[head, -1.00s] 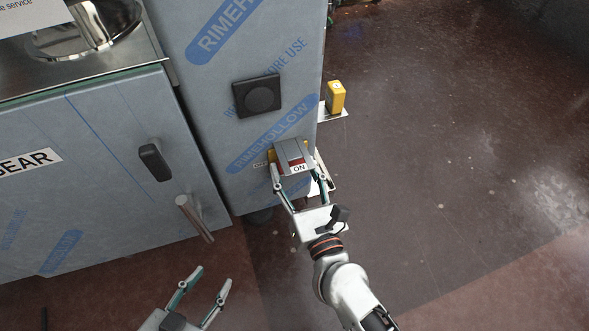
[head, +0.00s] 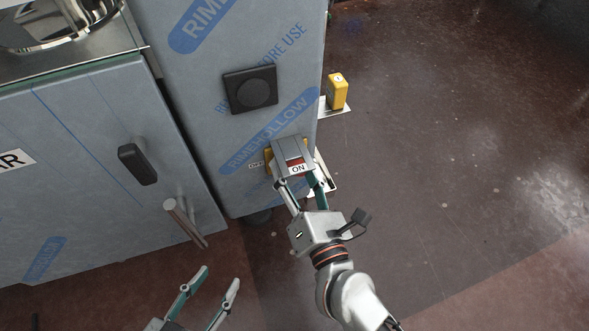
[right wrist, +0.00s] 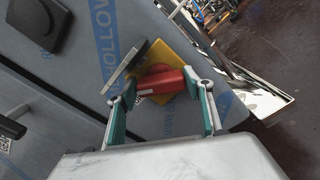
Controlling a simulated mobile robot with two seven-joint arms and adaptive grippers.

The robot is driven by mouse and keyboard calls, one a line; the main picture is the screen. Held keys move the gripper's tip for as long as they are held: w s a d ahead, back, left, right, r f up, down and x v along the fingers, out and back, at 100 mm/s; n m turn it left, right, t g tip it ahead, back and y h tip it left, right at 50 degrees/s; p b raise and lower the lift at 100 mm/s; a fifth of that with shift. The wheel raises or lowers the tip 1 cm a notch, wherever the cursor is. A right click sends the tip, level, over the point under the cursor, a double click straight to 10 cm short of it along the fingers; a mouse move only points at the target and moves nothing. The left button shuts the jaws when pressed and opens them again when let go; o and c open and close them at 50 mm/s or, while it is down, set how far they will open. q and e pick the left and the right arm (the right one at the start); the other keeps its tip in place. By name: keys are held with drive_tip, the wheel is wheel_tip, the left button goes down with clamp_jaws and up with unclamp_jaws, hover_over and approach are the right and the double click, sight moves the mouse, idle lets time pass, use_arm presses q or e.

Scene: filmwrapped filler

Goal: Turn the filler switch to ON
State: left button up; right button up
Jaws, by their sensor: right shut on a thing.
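The filler switch sits low on the film-wrapped cabinet. It has a yellow plate, a grey cover (head: 291,150) and a red handle (right wrist: 163,82), with an ON label (head: 298,169) at the front. A small, hard-to-read label (head: 256,165) is left of it. My right gripper (head: 299,184) is shut on the switch, one finger on each side. In the right wrist view its green-padded fingers (right wrist: 163,112) flank the red handle. The exact contact is partly hidden. My left gripper (head: 219,277) is open and empty at the bottom, away from the switch.
A black square knob (head: 250,90) is above the switch. A yellow block (head: 337,91) on a bracket is to its right. A cabinet door with a black latch (head: 138,164) and a bar handle (head: 185,222) is at left. The floor at right is clear.

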drive_tip(key=o, duration=1.1)
drive_tip(key=v, duration=1.2)
